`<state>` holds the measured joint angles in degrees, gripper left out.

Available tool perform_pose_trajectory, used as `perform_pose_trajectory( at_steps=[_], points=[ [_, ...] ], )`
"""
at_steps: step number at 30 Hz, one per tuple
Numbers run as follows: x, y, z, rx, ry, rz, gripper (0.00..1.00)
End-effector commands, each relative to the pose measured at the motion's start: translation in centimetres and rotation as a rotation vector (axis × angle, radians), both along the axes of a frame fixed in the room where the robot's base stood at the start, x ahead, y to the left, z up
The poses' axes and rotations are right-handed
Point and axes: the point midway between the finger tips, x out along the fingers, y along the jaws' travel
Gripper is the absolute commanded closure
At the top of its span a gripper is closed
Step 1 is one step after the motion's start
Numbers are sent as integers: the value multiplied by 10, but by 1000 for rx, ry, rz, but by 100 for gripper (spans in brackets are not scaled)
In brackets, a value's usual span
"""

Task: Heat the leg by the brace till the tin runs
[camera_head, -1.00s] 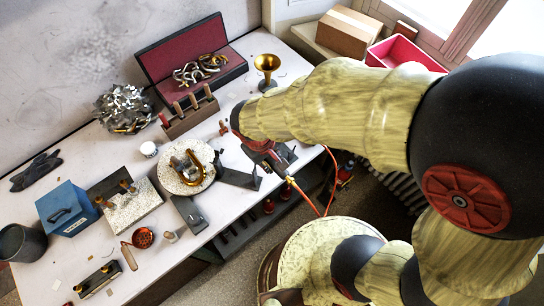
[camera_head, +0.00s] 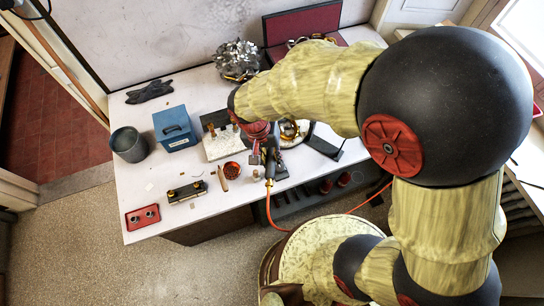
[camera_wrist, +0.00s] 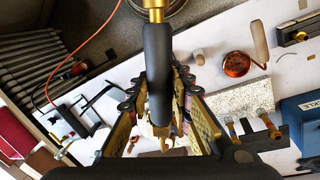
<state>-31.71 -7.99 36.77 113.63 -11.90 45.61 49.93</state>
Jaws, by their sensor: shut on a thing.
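My gripper (camera_head: 268,160) is over the front edge of the bench, left of the round plate. In the wrist view my gripper (camera_wrist: 165,95) is shut on a torch (camera_wrist: 158,75) with a dark handle and brass end. The torch's brass end (camera_head: 270,183) shows in the head view, with an orange hose (camera_head: 300,228) running from it. The brass leg (camera_head: 290,131), a curved tube on the plate, is partly hidden by my arm. I cannot make out the brace or the tin, or see any flame.
A speckled slab (camera_wrist: 240,98) with pegs, a red-orange pan (camera_wrist: 237,64) and a blue box (camera_head: 175,129) stand nearby. A grey bin (camera_head: 128,145) and red tray (camera_head: 142,217) are farther left. The bench's front left (camera_head: 150,190) has bare patches.

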Motion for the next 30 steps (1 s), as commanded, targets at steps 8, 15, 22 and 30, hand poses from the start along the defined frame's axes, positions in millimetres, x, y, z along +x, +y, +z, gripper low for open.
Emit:
perform_pose_trajectory(
  at_steps=[8, 15, 22, 30],
  points=[
    [2, -2, -12, -1, 1, -62, 100],
    [12, -4, -40, 0, 1, -60, 100],
    [21, -6, -67, -1, 0, -59, 100],
    [33, -9, -99, 0, -1, -59, 100]
  ],
)
